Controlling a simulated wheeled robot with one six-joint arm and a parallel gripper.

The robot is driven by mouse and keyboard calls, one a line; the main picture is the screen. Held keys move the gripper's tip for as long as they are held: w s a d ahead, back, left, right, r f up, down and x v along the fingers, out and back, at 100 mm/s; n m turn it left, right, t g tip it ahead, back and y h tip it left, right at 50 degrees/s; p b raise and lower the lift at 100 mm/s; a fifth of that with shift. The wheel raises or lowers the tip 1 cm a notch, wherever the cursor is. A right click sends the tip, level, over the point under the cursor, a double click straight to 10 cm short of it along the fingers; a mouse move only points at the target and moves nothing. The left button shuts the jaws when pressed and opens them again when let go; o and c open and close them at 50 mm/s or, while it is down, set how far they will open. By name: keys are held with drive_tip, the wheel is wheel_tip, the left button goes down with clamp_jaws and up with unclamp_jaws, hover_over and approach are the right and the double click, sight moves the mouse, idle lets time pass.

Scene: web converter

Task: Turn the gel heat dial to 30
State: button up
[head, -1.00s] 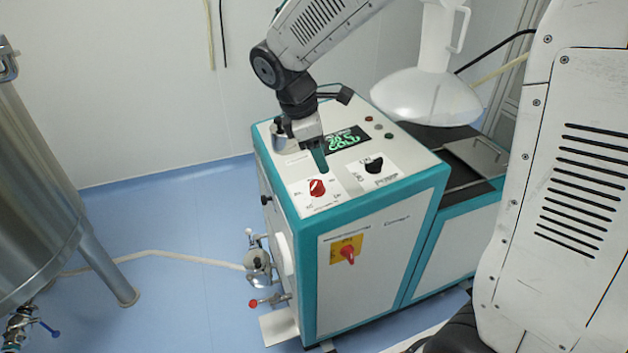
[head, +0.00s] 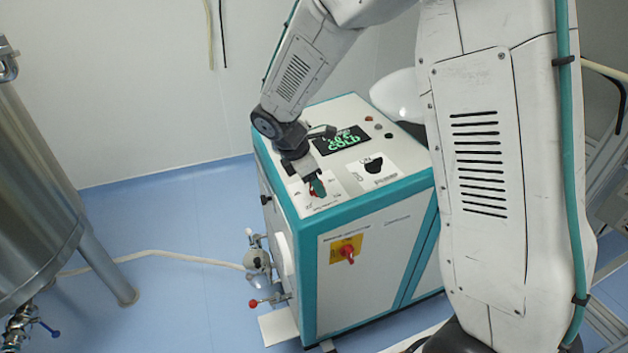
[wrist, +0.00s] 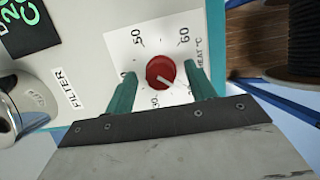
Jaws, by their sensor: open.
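The gel heat dial (wrist: 161,72) is a round red knob on a white scale plate marked in °C in the wrist view. Its white line points to the lower right, to the right of the 30 mark below the knob. The 50 and 60 marks show above it. My gripper (wrist: 160,76) is open, its two teal fingers on either side of the dial with gaps visible; I cannot tell whether their tips reach down to the knob's height. In the head view my gripper (head: 318,187) is over the dial and mostly hides it.
A black knob (head: 373,166) and a green-lit display reading COLD (head: 343,139) share the machine's top panel. A red switch (head: 347,252) on a yellow plate is on the front. A shiny metal cylinder (wrist: 20,107) stands left of the dial in the wrist view.

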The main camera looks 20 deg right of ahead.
drive_tip(key=c, duration=1)
drive_tip(key=shift+o, duration=0.2)
drive_tip(key=shift+m, duration=0.3)
drive_tip(key=m, duration=0.3)
drive_tip(key=m+g, duration=0.1)
drive_tip(key=m, duration=0.2)
drive_tip(key=shift+w+g, duration=0.15)
drive_tip(key=shift+g, duration=0.15)
drive_tip(key=m+y, duration=0.1)
drive_tip(key=m, duration=0.5)
drive_tip(key=shift+d+m+g, duration=0.1)
drive_tip(key=shift+m+g, duration=0.3)
drive_tip(key=shift+y, duration=0.3)
drive_tip(key=o, duration=1)
drive_tip(key=shift+c, duration=0.2)
